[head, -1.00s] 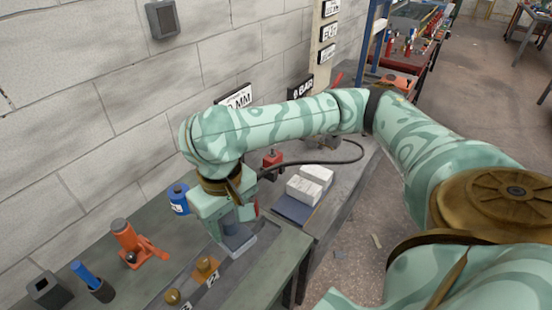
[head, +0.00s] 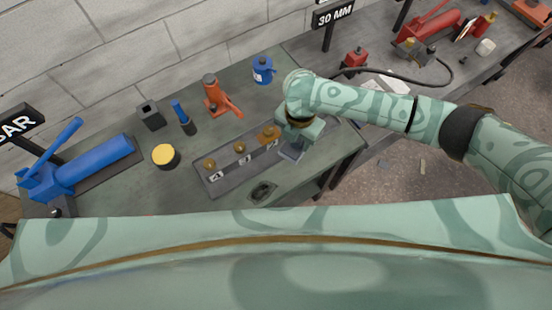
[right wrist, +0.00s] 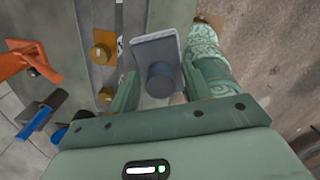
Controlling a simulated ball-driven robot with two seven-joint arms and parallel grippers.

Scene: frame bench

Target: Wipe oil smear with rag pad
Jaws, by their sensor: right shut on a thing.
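The rag pad (head: 292,151) is a grey-blue flat pad with a dark round knob, by the right end of the grey tray (head: 228,186). My right gripper (head: 296,137) is above it, shut on its knob; the right wrist view shows the pad (right wrist: 143,49) between the fingers (right wrist: 164,84). I cannot tell whether the pad touches the surface under it. The oil smear (head: 262,191) is a dark patch on the bench near its front edge, in front of and left of the pad. My left gripper is not in view.
The tray holds brass-knobbed pieces (head: 240,147). Behind it stand an orange jack (head: 216,97), a blue can (head: 263,70) and a yellow-topped tin (head: 165,156). A blue tool (head: 85,165) lies at far left. The bench left of the smear is clear.

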